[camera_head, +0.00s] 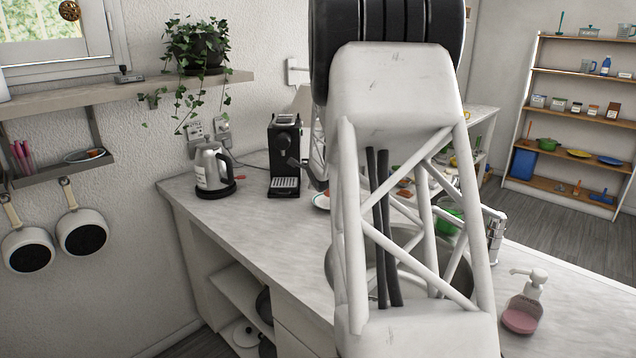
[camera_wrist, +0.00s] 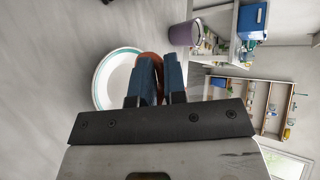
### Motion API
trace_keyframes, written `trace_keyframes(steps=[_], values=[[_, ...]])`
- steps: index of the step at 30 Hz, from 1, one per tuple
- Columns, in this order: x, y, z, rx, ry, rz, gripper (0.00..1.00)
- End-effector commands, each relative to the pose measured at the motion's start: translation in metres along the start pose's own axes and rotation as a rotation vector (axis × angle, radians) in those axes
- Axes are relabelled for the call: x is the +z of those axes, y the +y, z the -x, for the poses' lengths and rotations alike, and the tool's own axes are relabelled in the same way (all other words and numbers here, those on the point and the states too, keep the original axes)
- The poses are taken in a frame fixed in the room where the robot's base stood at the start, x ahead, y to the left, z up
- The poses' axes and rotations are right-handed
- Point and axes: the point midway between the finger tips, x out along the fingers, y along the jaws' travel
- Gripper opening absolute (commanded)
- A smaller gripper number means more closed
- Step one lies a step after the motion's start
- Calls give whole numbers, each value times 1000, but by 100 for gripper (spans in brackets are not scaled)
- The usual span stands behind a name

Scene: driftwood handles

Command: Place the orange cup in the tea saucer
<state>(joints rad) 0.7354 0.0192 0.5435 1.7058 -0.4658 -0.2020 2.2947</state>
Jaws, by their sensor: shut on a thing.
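The orange cup (camera_wrist: 150,57) shows as a small orange-brown piece at my fingertips in the wrist view. My gripper (camera_wrist: 160,68) is shut on it, and its blue fingers hide most of it. The tea saucer (camera_wrist: 104,92), white with a teal rim, lies left of the fingers. The cup overlaps the saucer's right part in this view; I cannot tell whether they touch. In the head view only the left edge of a white dish, likely the saucer (camera_head: 320,201), shows beside my arm, which hides the cup and gripper.
A coffee machine (camera_head: 285,157) and a kettle (camera_head: 213,170) stand at the back of the counter (camera_head: 255,215). A sink (camera_head: 333,265) is partly behind my arm. A soap dispenser (camera_head: 524,303) stands at the right. The counter's left front is clear.

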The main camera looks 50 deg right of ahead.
Motion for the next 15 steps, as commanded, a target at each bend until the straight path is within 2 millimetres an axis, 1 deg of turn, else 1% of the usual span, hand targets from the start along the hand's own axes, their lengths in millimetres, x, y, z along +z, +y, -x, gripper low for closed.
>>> trace_keyframes(steps=[4, 15], values=[[0, -2, -6, 0, 0, 0, 0], [0, -3, -7, 0, 0, 0, 0]])
